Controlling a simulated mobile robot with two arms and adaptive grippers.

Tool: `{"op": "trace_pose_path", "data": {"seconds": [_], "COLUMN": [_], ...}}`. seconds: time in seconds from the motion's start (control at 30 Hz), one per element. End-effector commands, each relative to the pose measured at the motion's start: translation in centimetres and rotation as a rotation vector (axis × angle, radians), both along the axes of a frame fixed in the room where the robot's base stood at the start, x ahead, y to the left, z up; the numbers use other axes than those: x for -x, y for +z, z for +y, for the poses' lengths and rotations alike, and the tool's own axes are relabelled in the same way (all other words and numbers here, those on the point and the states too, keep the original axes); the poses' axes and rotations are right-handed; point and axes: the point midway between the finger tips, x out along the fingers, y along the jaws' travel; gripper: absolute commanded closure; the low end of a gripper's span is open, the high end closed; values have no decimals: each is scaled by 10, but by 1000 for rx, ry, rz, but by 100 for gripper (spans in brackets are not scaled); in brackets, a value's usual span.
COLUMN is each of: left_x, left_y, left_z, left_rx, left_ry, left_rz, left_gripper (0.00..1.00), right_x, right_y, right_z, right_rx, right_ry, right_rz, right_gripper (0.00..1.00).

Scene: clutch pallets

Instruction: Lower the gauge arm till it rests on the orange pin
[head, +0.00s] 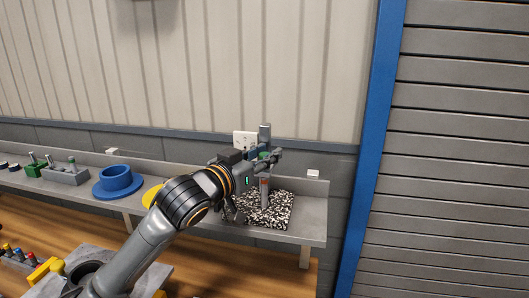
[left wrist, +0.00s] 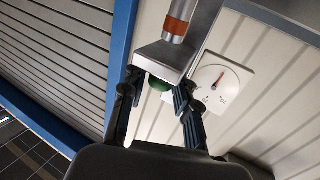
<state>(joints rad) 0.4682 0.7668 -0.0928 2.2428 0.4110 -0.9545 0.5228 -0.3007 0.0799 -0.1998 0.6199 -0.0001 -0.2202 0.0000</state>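The gauge stands on a black-and-white speckled plate (head: 282,212) at the right end of the shelf. Its grey upright post (head: 264,131) shows behind my left gripper (head: 262,168). The orange pin (head: 264,184) stands upright below; an orange-banded cylinder (left wrist: 178,22) shows in the left wrist view. There, a grey bar (left wrist: 163,57), seemingly the gauge arm, crosses in front of a green part (left wrist: 160,84). My left gripper's fingers (left wrist: 160,88) are apart, either side of the green part; contact is not clear. The gap between arm and pin is hidden. My right gripper is not seen.
A white dial plate (left wrist: 222,87) with a red needle is on the wall behind. A blue flanged ring (head: 118,180), a yellow part (head: 151,195) and a grey block (head: 66,175) stand on the shelf (head: 312,220) to the left. A blue door post (head: 370,150) rises at the right.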

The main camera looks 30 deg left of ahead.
Motion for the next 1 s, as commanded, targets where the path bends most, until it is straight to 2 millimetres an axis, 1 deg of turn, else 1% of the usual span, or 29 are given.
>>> {"op": "trace_pose_path", "data": {"seconds": [0.1, 0.17, 0.23, 0.27, 0.47, 0.63, 0.87, 0.9, 0.93, 1.0], "left_x": [0, 0, 0, 0, 0, 0, 0, 0, 0, 0], "left_y": [0, 0, 0, 0, 0, -12, -13, -13, -13, -13], "left_z": [0, 0, 0, 0, 0, 0, -1, -1, 0, 0], "left_rx": [0, 0, 0, 0, 1, 2, 0, 0, 0, 0], "left_ry": [0, 0, 0, 0, 0, -1, -1, -1, -1, -1], "left_rz": [0, 0, 0, 0, 0, 4, 4, 4, 5, 4], "left_gripper": [70, 82, 96, 100, 100, 100, 100, 73, 70, 70], "right_x": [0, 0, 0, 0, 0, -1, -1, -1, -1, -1], "right_y": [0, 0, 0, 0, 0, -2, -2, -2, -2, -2], "right_z": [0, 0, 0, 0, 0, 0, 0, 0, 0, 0], "right_rx": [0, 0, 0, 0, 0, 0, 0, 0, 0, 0], "right_ry": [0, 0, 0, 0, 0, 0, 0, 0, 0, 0], "right_rz": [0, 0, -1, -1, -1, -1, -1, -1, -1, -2], "right_gripper": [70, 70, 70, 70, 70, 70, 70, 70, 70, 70]}}
